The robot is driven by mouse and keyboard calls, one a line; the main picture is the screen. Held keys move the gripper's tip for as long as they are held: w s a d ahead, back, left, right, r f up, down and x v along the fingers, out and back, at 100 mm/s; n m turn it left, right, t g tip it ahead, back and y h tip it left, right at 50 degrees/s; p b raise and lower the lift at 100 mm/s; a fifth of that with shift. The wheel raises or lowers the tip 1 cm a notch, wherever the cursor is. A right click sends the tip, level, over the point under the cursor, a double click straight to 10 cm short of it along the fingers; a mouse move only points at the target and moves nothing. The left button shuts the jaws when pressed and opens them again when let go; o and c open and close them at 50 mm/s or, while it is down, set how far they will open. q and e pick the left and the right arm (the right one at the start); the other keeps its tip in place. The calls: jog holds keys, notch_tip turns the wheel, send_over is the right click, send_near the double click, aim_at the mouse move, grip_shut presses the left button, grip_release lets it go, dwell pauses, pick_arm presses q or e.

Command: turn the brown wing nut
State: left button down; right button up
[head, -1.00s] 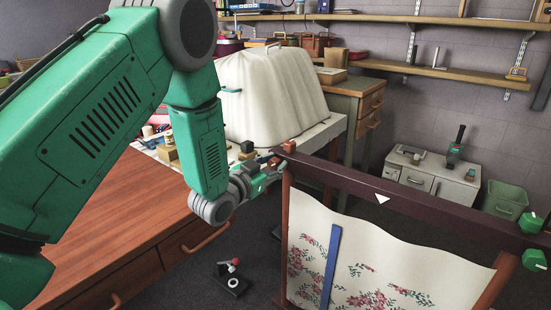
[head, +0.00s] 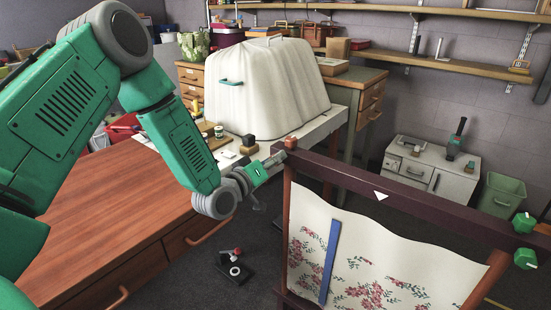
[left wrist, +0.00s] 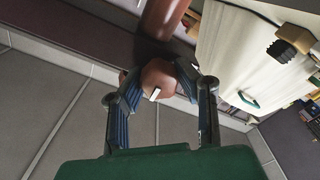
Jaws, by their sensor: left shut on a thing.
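The brown wing nut (left wrist: 158,76) shows in the left wrist view as a rounded brown piece with a white mark, between my fingers. My left gripper (left wrist: 153,82) is shut on it, with a blue-grey finger on each side. In the head view my left gripper (head: 277,160) reaches the left end of the dark top rail (head: 400,197) of a fabric frame. The wing nut's grasped part is mostly hidden there by the fingers. A brown post top (head: 291,143) stands just above them. My right gripper is not in view.
Floral cloth (head: 345,255) with a blue strip (head: 329,262) hangs below the rail. Green knobs (head: 524,223) sit at its right end. A wooden desk (head: 110,215) lies left, and a white-covered machine (head: 275,85) stands behind. A small black stand (head: 235,267) is on the floor.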

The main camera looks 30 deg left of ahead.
pick_arm(q)
jog(key=n, duration=0.2)
jog(key=f+n, duration=0.1)
jog(key=n, duration=0.1)
jog(key=shift+s+n, duration=0.2)
jog(key=shift+n, duration=0.1)
jog(key=n+b, duration=0.2)
jog(key=n, duration=0.2)
jog(key=shift+f+n, duration=0.15)
jog(key=shift+n, duration=0.15)
jog(key=n+b, duration=0.3)
jog(key=n, duration=0.1)
jog(key=shift+f+n, duration=0.1)
jog(key=shift+n, duration=0.2)
jog(key=shift+n+b, duration=1.55)
jog(key=shift+n, duration=0.45)
jog(key=c, duration=1.2)
grip_release()
jog(key=shift+r, duration=0.25)
jog(key=shift+r, duration=0.15)
